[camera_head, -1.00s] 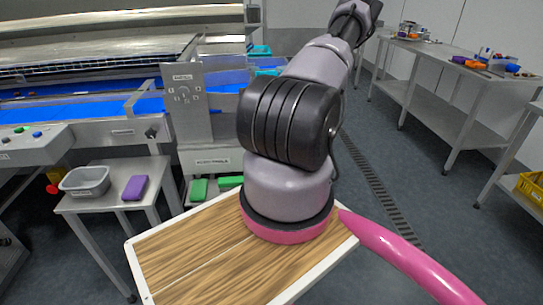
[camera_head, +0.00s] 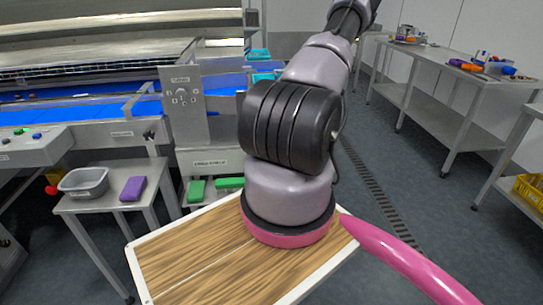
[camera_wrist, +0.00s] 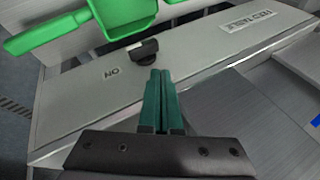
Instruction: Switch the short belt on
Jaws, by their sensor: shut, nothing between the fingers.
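A black rotary knob (camera_wrist: 143,51) sits on a grey metal panel (camera_wrist: 85,105) in the wrist view. In the head view my arm fills the middle, and the gripper is not visible.
A green scoop (camera_wrist: 125,17) is close beyond the knob. In the head view, blue belts (camera_head: 80,98) run at the left. A small table there holds a grey tub (camera_head: 84,181) and a purple block (camera_head: 133,188). Benches stand at the right, with open floor between.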

